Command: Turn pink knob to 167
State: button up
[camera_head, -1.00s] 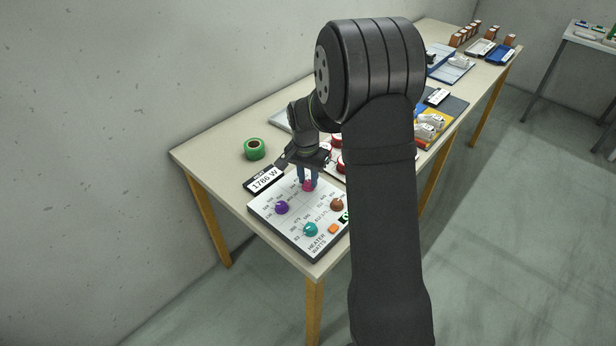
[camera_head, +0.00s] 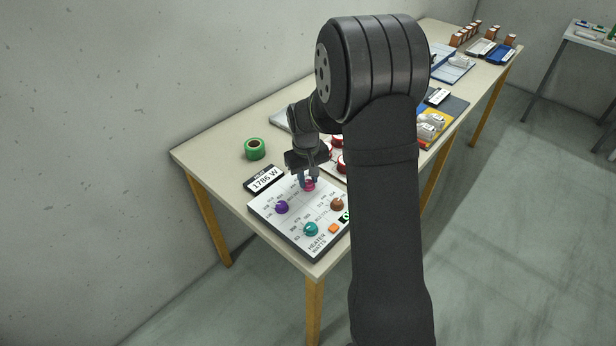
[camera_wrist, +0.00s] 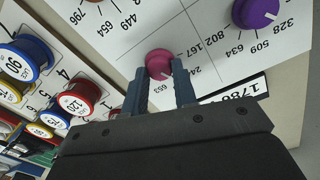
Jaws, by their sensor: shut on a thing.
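The pink knob (camera_head: 309,186) sits at the far corner of the white heater panel (camera_head: 262,216). It shows larger in the wrist view (camera_wrist: 158,62), with a pale mark on its near side, toward the gripper; the labels 802, 167, a partly hidden one starting 24, and 653 surround it. My gripper (camera_head: 307,181) is down over the knob from above. In the wrist view its two blue fingers (camera_wrist: 157,77) are shut on the knob, one on each side. The readout (camera_head: 265,179) beside the panel shows about 1786 W; the last digit is unclear.
Purple (camera_head: 281,207), teal (camera_head: 310,229) and brown (camera_head: 337,204) knobs and an orange button (camera_head: 333,229) share the panel. Red-rimmed spools (camera_wrist: 78,98) are close to my gripper. My arm hides part of the table.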

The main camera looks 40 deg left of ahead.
aim_at(308, 185)
jog(key=n, duration=0.4)
jog(key=shift+d+n, duration=0.1)
jog(key=shift+n, duration=2.7)
jog(key=o, duration=1)
notch_tip(308, 185, up, 17)
jog(key=shift+s+d+r, duration=0.2)
jog(key=shift+s, duration=0.15)
